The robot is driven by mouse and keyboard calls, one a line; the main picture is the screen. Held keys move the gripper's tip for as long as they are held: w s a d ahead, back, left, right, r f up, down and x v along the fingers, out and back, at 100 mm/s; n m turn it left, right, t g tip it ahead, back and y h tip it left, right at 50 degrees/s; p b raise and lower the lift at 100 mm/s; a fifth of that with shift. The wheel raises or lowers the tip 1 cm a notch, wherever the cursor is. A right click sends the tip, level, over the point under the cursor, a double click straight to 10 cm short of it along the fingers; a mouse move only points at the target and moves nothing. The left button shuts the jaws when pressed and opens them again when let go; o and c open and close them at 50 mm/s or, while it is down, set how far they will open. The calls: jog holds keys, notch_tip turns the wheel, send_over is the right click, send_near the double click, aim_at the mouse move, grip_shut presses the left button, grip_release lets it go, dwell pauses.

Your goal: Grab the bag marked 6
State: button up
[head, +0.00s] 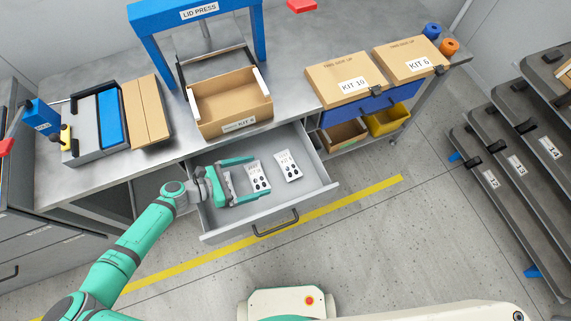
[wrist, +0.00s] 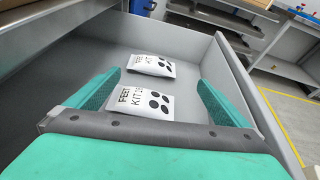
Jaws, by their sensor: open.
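Two white bags with black dots lie flat in the open grey drawer (head: 222,222). The nearer bag (head: 259,176) is just ahead of my gripper, and its label in the wrist view (wrist: 139,102) starts "FEET KIT", perhaps with 10. The farther bag (head: 288,166) lies to its right; its label in the wrist view (wrist: 152,65) reads "FEET KIT", its number unclear. My gripper (head: 253,179) is open and empty inside the drawer, fingers spread on either side of the nearer bag's line in the wrist view (wrist: 158,82). A white patch between its fingers near the palm is unclear.
The drawer's walls and front handle (head: 275,223) surround my gripper. On the bench above stand an open carton (head: 232,100) under the blue lid press (head: 197,12), and boxes marked KIT 10 (head: 345,78) and KIT 6 (head: 409,58).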

aim_at(281, 168)
jog(key=shift+w+a+f+y, duration=0.3)
jog(key=shift+w+a+f, duration=0.1)
jog(key=shift+f, duration=0.15)
jog(key=shift+w+f+m, duration=0.15)
jog(key=shift+f+m, duration=0.1)
jog(key=shift+m, duration=0.05)
jog(key=x, duration=1)
jog(key=shift+d+f, duration=0.1)
jog(key=shift+d, duration=0.1)
jog(key=shift+c, duration=0.3)
jog(key=c, duration=0.8)
